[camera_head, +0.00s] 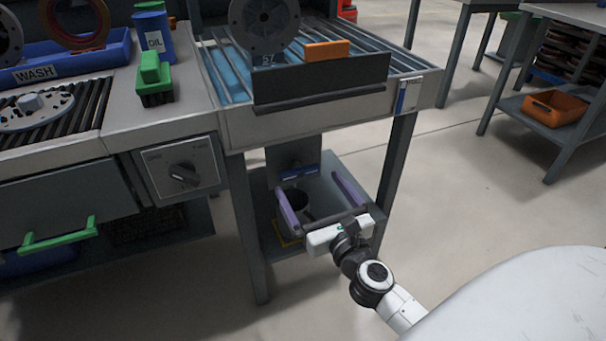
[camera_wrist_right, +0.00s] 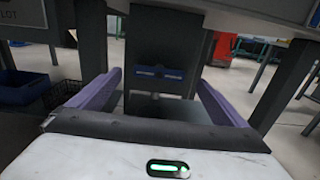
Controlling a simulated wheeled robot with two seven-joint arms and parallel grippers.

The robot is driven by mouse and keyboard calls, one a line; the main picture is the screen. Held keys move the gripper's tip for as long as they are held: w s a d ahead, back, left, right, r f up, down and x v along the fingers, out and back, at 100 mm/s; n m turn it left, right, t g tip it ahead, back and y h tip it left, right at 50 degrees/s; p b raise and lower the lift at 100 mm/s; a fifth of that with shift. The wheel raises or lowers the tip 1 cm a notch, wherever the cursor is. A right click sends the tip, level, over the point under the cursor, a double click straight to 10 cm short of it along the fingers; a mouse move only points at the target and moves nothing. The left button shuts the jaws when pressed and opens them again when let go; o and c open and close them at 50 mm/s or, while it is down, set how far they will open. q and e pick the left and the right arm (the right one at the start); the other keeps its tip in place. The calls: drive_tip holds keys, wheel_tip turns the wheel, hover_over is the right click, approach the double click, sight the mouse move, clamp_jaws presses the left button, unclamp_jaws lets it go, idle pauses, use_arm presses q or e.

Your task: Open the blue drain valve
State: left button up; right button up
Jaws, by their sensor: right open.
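The blue drain valve (camera_head: 300,172) is a short blue handle lying crosswise at the bottom of a dark grey housing (camera_head: 292,155) under the draining table. In the right wrist view the valve (camera_wrist_right: 160,73) shows as a level blue bar, near the middle. My right gripper (camera_head: 308,184) is open, with its two purple fingers spread wide and pointing at the valve. In the wrist view the bar sits between the fingers and looks a little beyond their tips; I see no contact. My left gripper is not in view.
A dark container (camera_head: 293,199) stands on the low shelf below the valve, partly hidden by my gripper. The table legs (camera_head: 397,160) flank the space on both sides. The table's front panel (camera_head: 320,85) hangs above.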

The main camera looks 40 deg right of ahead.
sight(301, 173)
drive_tip(key=x, duration=0.5)
drive_tip(key=shift+w, duration=0.1)
drive_tip(key=c, duration=1)
